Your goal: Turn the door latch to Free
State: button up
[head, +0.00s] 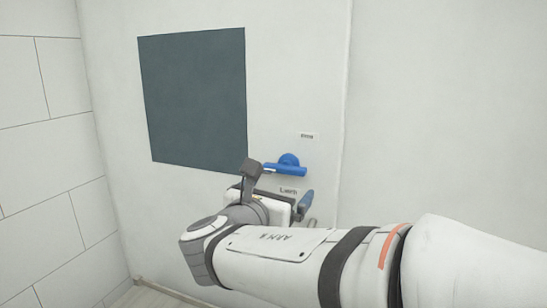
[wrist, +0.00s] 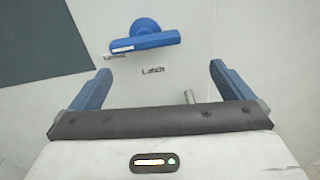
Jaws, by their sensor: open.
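The door latch (head: 287,165) is a blue round hub with a blue bar, mounted on the white door. The bar lies nearly level. In the wrist view the latch (wrist: 147,38) is at the top centre, with a white mark on the bar's left end. My gripper (wrist: 161,72) is open and empty, with its two blue fingers spread wide below the latch and apart from it. In the head view my wrist hides most of the gripper.
A "Latch" label (wrist: 153,71) is below the latch. A small label (head: 307,135), too small to read, is above it. A dark panel (head: 195,97) fills the door's upper left. A slim metal piece (wrist: 190,97) shows below the latch. A tiled wall (head: 40,130) stands at left.

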aim_at(282, 168)
jog(key=shift+n+t, duration=0.4)
jog(key=shift+n, duration=0.2)
jog(key=w, duration=0.2)
jog(key=w+r+p, duration=0.1)
jog(key=w, duration=0.2)
jog(key=w+p, duration=0.1)
jog(key=w, duration=0.1)
jog(key=shift+w+d+r, duration=0.2)
jog(key=shift+d+r, duration=0.1)
jog(key=shift+d, duration=0.1)
jog(key=shift+y, duration=0.4)
